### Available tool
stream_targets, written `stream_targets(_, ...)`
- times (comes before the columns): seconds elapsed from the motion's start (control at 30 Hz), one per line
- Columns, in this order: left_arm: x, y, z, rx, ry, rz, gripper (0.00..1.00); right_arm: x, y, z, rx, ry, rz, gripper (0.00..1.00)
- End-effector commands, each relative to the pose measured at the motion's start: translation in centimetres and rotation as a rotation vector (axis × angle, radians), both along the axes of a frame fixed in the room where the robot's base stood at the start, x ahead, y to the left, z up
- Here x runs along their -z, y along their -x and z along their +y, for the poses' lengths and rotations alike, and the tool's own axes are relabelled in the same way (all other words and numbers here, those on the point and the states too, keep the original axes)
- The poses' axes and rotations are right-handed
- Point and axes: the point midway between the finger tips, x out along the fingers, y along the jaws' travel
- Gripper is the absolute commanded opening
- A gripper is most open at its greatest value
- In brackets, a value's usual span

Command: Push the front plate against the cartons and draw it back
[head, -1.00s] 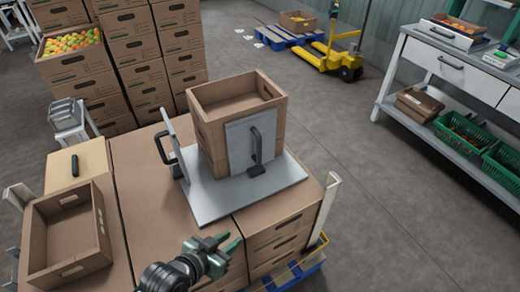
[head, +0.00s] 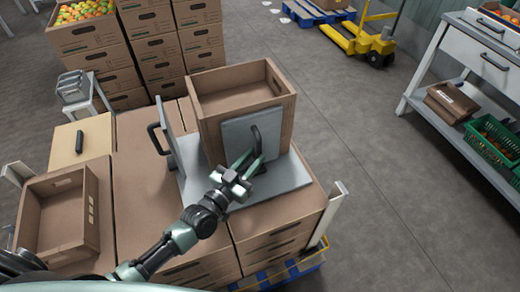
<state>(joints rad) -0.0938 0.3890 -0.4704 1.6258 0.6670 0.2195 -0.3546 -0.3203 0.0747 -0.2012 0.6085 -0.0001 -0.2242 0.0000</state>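The front plate (head: 236,137) is a grey upright panel with a black handle (head: 257,138), standing at the front face of an open, empty brown carton (head: 273,115). Any small gap between plate and carton cannot be made out. The carton stands on a grey base sheet (head: 289,175) on top of stacked cartons (head: 278,228). A second grey plate with a black handle (head: 155,138) stands at the carton's left. My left gripper (head: 251,160) is at the front plate's handle, its green fingers apart near the handle's lower part; contact is unclear. My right gripper is out of view.
An open empty carton (head: 91,210) and a tan box with a black handle (head: 80,141) lie at left. A white corner post (head: 335,208) rises at the stack's right. Floor to the right is clear up to the workbench (head: 408,88).

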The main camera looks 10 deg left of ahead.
Motion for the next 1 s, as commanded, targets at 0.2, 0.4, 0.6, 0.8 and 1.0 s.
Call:
stream_targets(0.2,-0.1,-2.4,-1.0,0.001,0.001,-0.001,0.25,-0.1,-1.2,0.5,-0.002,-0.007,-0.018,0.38)
stream_targets(0.4,0.0,-2.8,-1.2,0.001,0.001,0.001,0.25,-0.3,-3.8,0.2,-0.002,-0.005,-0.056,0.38)
stream_targets(0.6,0.0,-2.8,-1.2,0.001,0.001,0.001,0.08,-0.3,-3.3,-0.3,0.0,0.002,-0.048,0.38)
stream_targets(0.8,0.0,-2.8,-1.2,0.001,0.001,0.001,0.0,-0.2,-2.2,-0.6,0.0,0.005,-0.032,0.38)
stream_targets(1.0,0.0,-2.8,-1.1,0.001,0.001,0.0,0.0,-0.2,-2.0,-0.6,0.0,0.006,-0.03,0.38)
